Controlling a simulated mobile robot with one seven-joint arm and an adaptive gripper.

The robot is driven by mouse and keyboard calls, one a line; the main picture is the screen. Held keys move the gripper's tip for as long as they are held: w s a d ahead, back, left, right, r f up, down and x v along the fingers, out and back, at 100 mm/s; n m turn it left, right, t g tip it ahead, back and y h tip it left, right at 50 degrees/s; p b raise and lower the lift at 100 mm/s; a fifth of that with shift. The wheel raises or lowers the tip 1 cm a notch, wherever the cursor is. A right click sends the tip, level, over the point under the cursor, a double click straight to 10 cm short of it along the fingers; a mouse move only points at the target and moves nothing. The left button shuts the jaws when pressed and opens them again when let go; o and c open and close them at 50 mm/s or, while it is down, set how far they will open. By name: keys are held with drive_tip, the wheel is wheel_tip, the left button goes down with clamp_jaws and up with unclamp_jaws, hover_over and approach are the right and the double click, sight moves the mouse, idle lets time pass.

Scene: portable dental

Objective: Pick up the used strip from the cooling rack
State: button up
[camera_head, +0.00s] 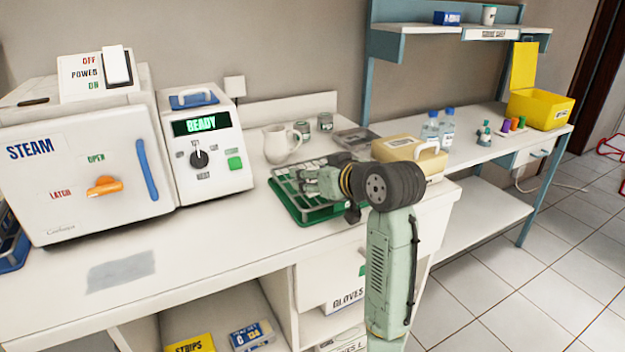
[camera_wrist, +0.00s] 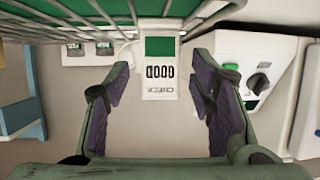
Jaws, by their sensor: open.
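The cooling rack (camera_head: 281,187) is a metal wire grid over a green tray on the white counter, right of the READY unit. My gripper (camera_head: 308,180) is low over the rack, pointing left, and hides part of it. In the wrist view my gripper (camera_wrist: 159,80) is open, with a purple-padded finger on each side. A white strip (camera_wrist: 160,92) with a green patch, dark marks and lettering shows between the fingers, with gaps on both sides. The rack's wires (camera_wrist: 60,22) show at the top of that view. I cannot make out the strip in the head view.
The READY unit (camera_head: 205,150) and STEAM sterilizer (camera_head: 90,170) stand to the left. A white pitcher (camera_head: 281,145) and jars (camera_head: 325,121) stand behind the rack.

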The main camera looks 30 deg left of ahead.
drive_tip(key=shift+w+a+f, duration=0.1)
drive_tip(key=shift+a+f, duration=0.05)
drive_tip(key=shift+a, duration=0.05)
drive_tip(key=shift+c, duration=0.4)
drive_tip(key=c, duration=0.8)
